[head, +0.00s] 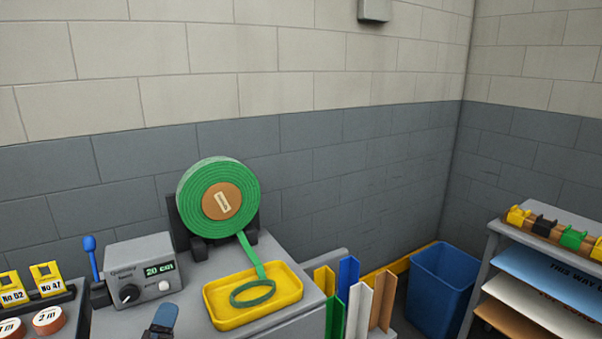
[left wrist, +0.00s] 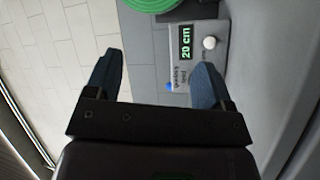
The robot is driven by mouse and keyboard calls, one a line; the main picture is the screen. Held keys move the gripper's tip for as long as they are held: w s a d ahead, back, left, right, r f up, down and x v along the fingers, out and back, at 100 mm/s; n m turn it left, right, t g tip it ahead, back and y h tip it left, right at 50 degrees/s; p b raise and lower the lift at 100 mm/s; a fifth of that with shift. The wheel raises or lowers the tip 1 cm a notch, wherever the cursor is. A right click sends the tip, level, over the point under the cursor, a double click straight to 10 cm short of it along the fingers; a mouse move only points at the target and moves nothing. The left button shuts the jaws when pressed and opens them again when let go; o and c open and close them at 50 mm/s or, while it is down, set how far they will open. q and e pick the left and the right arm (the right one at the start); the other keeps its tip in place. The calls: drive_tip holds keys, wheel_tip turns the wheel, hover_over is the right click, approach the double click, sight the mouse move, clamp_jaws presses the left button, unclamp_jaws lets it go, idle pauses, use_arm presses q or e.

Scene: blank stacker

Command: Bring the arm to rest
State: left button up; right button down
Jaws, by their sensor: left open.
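My left gripper (head: 163,322) shows only as a blue fingertip at the bottom edge of the head view, in front of the control box. In the left wrist view my left gripper (left wrist: 158,68) has its two blue fingers well apart, with nothing between them. The grey control box (head: 143,268) has a green display reading 20 cm; it also shows in the left wrist view (left wrist: 200,40), beyond the fingers. The rest of the left arm is hidden below the head view. My right gripper is in neither view.
A green roll (head: 185,207) stands behind a yellow tray (head: 254,318) holding a green strip loop (head: 252,293). A blue lever (head: 92,262) and yellow number tags (head: 46,279) are at left. Coloured angle pieces (head: 348,280), a blue bin (head: 440,285) and a shelf (head: 550,221) are at right.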

use_arm(q)
drive_tip(key=s+f+m+g, duration=0.3)
drive_tip(key=s+f+m, duration=0.2)
drive_tip(key=s, duration=0.4)
drive_tip(key=s+f+m+g+p, duration=0.1)
drive_tip(key=s+f+m+g, duration=0.2)
drive_tip(key=s, duration=0.6)
drive_tip(key=s+f+m+g+p, duration=0.1)
drive_tip(key=s+f+m+g, duration=0.2)
drive_tip(key=s+f+m, duration=0.4)
wheel_tip(320, 180, down, 2)
drive_tip(key=s, duration=0.3)
drive_tip(key=shift+a+f+h, duration=0.2)
drive_tip(key=shift+a+h, duration=0.1)
